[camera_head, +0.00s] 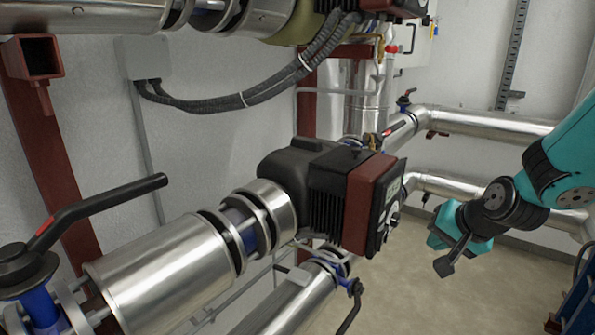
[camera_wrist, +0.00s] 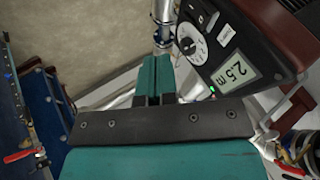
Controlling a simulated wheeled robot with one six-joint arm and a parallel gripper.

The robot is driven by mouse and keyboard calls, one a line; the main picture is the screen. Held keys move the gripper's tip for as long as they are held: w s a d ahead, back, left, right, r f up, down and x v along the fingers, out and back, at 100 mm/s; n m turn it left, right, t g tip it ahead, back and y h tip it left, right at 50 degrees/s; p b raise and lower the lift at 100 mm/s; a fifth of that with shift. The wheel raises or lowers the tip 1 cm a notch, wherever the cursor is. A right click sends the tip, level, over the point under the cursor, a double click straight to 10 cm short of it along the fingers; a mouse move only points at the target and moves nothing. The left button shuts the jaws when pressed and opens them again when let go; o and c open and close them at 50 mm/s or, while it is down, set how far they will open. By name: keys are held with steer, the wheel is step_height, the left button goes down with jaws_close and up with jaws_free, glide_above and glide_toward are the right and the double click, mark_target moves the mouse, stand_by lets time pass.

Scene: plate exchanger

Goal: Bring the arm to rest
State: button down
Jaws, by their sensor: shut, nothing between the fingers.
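My gripper (camera_head: 447,255) is at the right in the head view, at the end of my teal and black arm, over open floor to the right of the pump. In the wrist view my gripper's fingers (camera_wrist: 154,80) are together with nothing between them. The pump (camera_head: 372,200) has a dark red and black housing. Its control face shows in the wrist view with a white dial and a display (camera_wrist: 235,75) reading 2.5 m, to the right of the fingers. The gripper is apart from the pump in the head view.
A silver insulated pipe (camera_head: 170,275) with a black-handled valve (camera_head: 95,210) runs at the left. Further silver pipes (camera_head: 480,122) line the back right wall. Black cables (camera_head: 250,97) hang above. Pale floor (camera_head: 410,295) is clear below the gripper. A blue object (camera_head: 580,305) stands at the lower right.

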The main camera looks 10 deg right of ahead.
steer(key=s+a+r+n+g+y, duration=0.25)
steer(key=s+a+n, duration=0.2)
steer(key=a, duration=0.35)
steer(key=s+a+r+n+g+y, duration=0.1)
steer(key=s+a+r+n+g, duration=0.1)
steer(key=s+a+r+n, duration=0.45)
steer(key=s+a+n+g, duration=0.3)
steer(key=s+a, duration=0.3)
steer(key=s, duration=0.4)
steer(key=shift+a+n, duration=0.2)
steer(key=shift+n, duration=0.5)
steer(key=shift+w+d+h, duration=0.1)
steer(key=shift+h, duration=0.15)
stand_by(2.4)
